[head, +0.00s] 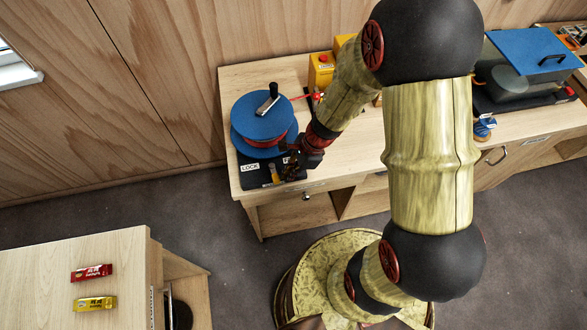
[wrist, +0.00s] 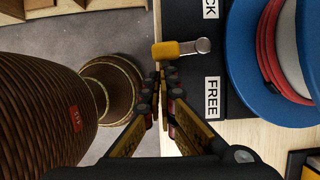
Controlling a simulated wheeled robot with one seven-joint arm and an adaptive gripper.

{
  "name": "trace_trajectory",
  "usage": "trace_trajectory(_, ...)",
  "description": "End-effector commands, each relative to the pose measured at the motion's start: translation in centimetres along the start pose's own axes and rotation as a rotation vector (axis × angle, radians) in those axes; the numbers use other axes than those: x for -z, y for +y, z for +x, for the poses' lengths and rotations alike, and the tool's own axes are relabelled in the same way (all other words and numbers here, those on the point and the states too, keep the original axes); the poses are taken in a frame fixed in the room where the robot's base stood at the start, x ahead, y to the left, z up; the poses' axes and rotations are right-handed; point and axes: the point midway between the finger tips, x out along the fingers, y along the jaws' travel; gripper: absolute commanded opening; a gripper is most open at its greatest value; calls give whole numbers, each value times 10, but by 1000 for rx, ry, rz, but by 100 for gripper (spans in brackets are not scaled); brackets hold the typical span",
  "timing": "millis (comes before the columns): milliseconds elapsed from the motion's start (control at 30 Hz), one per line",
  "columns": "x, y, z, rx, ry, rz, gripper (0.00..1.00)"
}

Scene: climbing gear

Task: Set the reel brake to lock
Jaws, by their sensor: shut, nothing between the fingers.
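The reel is a blue drum (head: 262,122) with a red band and a dark crank, on a black base (head: 246,184). It also shows in the wrist view (wrist: 245,60). The brake lever (wrist: 182,48) has a yellow grip and a grey arm. It points out toward the base's front edge, between the LOCK label (wrist: 210,8), partly cut off, and the FREE label (wrist: 212,97). My gripper (wrist: 166,70) is shut and empty, its tips close beside the yellow grip on the FREE side; I cannot tell whether they touch. In the head view my gripper (head: 290,166) hides the FREE label.
The reel stands at the left end of a wooden bench (head: 350,160). A yellow box with a red button (head: 321,70) stands behind. A blue-topped machine (head: 525,55) is at the right. Two wrapped bars (head: 92,272) lie on the near-left table.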

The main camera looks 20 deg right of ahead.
Motion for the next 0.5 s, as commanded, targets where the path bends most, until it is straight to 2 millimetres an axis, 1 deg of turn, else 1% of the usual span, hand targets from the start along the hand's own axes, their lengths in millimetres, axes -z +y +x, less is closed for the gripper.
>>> trace_trajectory(100,-7,7,3,40,0,100,0)
trace_trajectory(500,-31,17,14,179,-1,444,0)
